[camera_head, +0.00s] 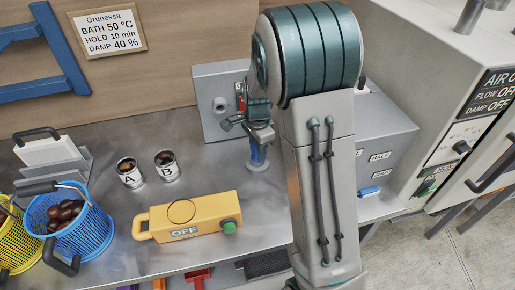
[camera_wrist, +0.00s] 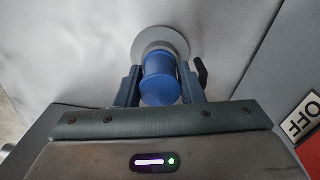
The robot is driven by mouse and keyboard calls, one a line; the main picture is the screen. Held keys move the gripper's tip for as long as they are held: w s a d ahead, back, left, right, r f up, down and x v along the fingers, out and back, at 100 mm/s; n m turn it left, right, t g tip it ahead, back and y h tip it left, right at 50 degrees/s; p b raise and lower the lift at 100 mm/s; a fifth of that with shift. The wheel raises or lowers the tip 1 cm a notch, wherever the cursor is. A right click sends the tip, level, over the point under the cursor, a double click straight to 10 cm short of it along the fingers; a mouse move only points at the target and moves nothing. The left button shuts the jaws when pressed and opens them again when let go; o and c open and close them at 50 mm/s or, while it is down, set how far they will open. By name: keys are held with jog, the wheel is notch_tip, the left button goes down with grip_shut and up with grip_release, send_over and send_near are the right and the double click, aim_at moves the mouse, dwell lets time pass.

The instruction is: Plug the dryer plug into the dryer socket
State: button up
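My gripper (camera_head: 258,140) points down beside the grey box at the back of the bench. In the wrist view its two fingers (camera_wrist: 160,82) stand on either side of a blue cylinder (camera_wrist: 161,80), which looks like a plug, with no clear gap. The blue cylinder (camera_head: 258,153) is upright over a round grey disc (camera_head: 257,166) on the bench. The disc also shows behind it in the wrist view (camera_wrist: 160,35). Whether the cylinder touches the disc is unclear. I cannot make out a dryer socket for certain; my arm covers part of the grey box.
The grey box (camera_head: 207,90) stands behind my gripper. A cabinet with an air and damp panel (camera_head: 485,95) is at right. A yellow unit marked OFF (camera_head: 190,217), cans A (camera_head: 130,177) and B (camera_head: 166,168), and a blue basket (camera_head: 85,237) stand left on the bench.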

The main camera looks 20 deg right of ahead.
grip_shut()
jog(key=shift+r+p, duration=0.55)
jog(key=shift+r, duration=0.05)
jog(key=shift+o, duration=0.2)
grip_release()
grip_shut()
jog(key=shift+r+p, duration=1.55)
jog(key=shift+r, duration=0.35)
jog(key=shift+f, duration=0.1)
